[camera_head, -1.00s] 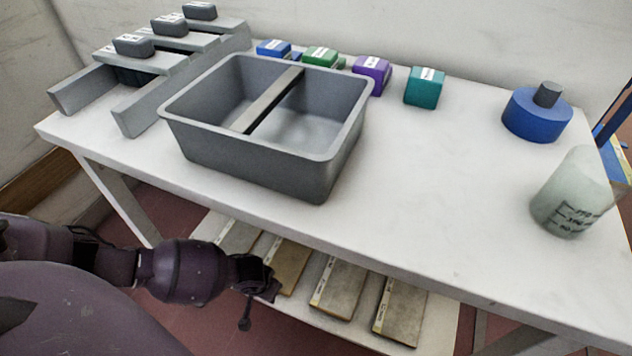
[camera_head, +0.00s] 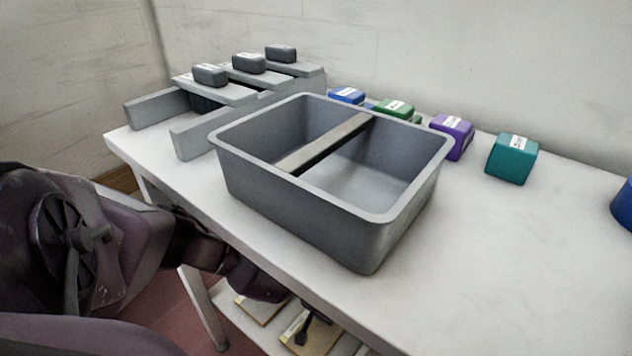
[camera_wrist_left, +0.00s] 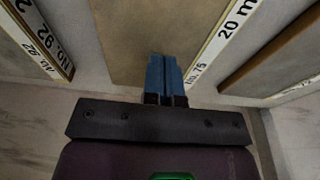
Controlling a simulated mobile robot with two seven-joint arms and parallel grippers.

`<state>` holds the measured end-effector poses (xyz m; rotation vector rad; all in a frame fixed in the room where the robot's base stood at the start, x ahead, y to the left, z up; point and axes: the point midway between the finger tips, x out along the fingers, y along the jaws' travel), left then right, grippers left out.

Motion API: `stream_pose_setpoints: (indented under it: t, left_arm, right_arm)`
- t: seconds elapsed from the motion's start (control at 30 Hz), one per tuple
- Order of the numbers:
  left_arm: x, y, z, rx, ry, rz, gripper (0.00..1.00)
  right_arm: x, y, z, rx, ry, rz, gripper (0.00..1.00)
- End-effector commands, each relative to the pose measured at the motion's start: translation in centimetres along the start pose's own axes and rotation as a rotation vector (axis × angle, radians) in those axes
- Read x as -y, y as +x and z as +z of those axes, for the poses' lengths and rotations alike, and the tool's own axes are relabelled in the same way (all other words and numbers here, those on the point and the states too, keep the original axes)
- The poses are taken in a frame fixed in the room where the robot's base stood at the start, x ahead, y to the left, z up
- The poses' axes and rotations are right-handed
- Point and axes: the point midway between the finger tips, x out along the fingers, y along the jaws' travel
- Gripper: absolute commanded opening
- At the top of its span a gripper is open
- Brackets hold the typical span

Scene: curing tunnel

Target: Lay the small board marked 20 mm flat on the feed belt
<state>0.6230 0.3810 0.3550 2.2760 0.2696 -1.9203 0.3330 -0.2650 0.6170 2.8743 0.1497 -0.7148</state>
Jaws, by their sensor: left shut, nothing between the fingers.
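The board marked 20 mm (camera_wrist_left: 125,35) is brown, with a white label strip reading "20 m…" and "No. 75" along its right edge in the left wrist view. It lies on the low shelf under the table. My left gripper (camera_wrist_left: 166,62) has its blue fingers shut and empty over this board, near the label strip. I cannot tell whether the fingertips touch it. In the head view my left arm reaches down past the table's front edge, and the fingers are not clear there. My right gripper is not in view. I see no feed belt.
Another brown board (camera_wrist_left: 285,60) lies beside it, and a strip reading "No. 92" (camera_wrist_left: 42,40) lies left. On the white table (camera_head: 500,270) stand a grey divided bin (camera_head: 365,235), a teal block (camera_head: 512,160), a purple block (camera_head: 455,140) and a grey rack (camera_head: 200,135). The table's front right is clear.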

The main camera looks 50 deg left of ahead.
Motion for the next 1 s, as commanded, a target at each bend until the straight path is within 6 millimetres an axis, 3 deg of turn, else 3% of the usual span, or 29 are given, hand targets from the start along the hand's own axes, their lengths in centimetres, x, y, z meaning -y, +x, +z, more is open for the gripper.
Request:
stream_pose_setpoints:
  t: [0.13, 0.73, 0.87, 1.0]
  left_arm:
    - [0.1, 1.1, 0.0, 0.006, 0.002, -0.002, 0.0]
    - [0.1, 1.9, 0.3, 0.004, -0.001, -0.001, 0.0]
    - [0.0, 1.6, 1.4, 0.005, 0.0, 0.0, 0.0]
    - [-0.1, 0.9, 3.7, 0.007, -0.001, 0.001, 0.0]
  right_arm:
    - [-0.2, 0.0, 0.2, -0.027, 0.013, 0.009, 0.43]
    - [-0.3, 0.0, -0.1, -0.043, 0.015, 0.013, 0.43]
    - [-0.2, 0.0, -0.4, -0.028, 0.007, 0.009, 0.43]
    - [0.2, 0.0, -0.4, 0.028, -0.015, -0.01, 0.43]
